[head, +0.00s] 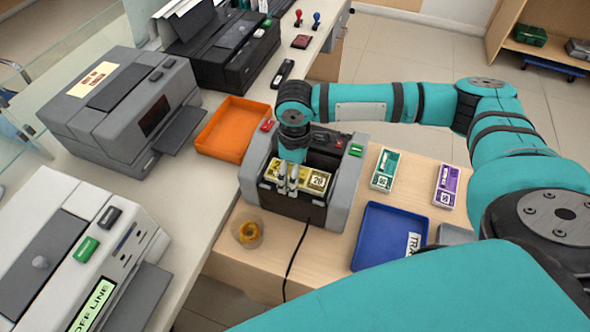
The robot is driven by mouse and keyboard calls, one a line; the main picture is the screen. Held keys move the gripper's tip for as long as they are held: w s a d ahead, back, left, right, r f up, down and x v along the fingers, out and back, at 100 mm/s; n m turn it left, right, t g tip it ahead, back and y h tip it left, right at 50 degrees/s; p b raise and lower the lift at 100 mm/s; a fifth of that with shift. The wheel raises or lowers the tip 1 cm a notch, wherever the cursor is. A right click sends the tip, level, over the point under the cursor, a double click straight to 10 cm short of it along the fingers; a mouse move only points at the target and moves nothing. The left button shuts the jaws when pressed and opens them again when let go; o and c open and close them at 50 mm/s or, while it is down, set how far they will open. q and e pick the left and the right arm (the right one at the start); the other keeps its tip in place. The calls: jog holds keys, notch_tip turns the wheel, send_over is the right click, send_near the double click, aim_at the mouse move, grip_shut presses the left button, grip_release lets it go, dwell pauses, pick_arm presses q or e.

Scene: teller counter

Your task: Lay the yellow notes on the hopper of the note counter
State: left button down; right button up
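The yellow notes (317,181), marked 20, lie at the front top of the grey note counter (346,190), between its two side walls, in the hopper area. My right gripper (287,187) points down at the left half of the notes, with its two fingertips close together and at or touching them. The fingers hide part of the notes, and I cannot tell whether they grip them. My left gripper is not in view.
Green notes (384,169) and purple notes (447,185) lie right of the counter. A blue tray (373,240) is in front of them. An orange tray (213,133), a small bowl (247,234) and a black cable (296,254) are nearby. Printers (120,115) line the left counter.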

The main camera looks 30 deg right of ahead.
jog(key=shift+r, duration=0.45)
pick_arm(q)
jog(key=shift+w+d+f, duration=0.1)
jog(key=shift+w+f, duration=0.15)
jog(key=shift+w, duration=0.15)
pick_arm(e)
notch_tip(320, 180, up, 11)
jog(key=shift+r, duration=0.2)
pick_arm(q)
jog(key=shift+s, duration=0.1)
pick_arm(e)
jog(key=shift+f, duration=0.1)
